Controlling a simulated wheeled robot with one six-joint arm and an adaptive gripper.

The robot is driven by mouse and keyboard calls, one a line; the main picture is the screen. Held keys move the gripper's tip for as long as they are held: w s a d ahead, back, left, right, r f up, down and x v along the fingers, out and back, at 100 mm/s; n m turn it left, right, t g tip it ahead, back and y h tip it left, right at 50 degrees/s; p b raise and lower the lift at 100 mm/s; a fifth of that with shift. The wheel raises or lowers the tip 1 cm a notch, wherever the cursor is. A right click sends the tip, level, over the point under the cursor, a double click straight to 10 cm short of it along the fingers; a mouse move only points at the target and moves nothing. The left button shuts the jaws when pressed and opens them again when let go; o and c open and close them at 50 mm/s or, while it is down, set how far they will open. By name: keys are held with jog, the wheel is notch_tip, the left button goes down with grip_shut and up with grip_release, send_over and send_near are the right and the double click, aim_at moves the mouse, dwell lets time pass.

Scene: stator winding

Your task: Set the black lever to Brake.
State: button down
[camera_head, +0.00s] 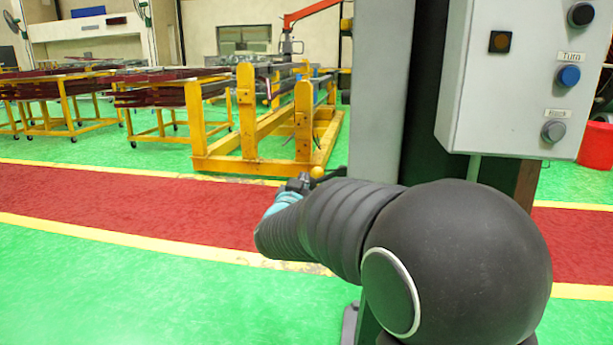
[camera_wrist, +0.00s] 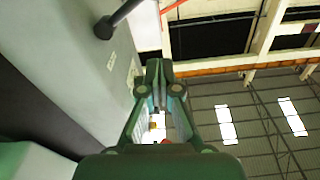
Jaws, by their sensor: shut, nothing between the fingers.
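The black lever (camera_wrist: 118,20) shows in the wrist view as a dark rod with a rounded end, at the upper left beside the grey cabinet face (camera_wrist: 75,45). My gripper (camera_wrist: 159,68) is shut and empty. Its fingertips are to the right of and below the lever in that view, with a visible gap between them. Small labels (camera_wrist: 134,75) are on the cabinet, too small to read. In the head view my gripper (camera_head: 299,184) is small and partly hidden behind my own arm, left of the grey post. The lever's set position cannot be told.
A grey control box (camera_head: 520,90) with several buttons is at the upper right, beside the grey post (camera_head: 380,90). A yellow frame cart (camera_head: 255,155) stands beyond on the green floor. The red floor strip (camera_head: 120,205) to the left is clear.

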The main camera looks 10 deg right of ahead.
jog(key=shift+v, duration=1.1)
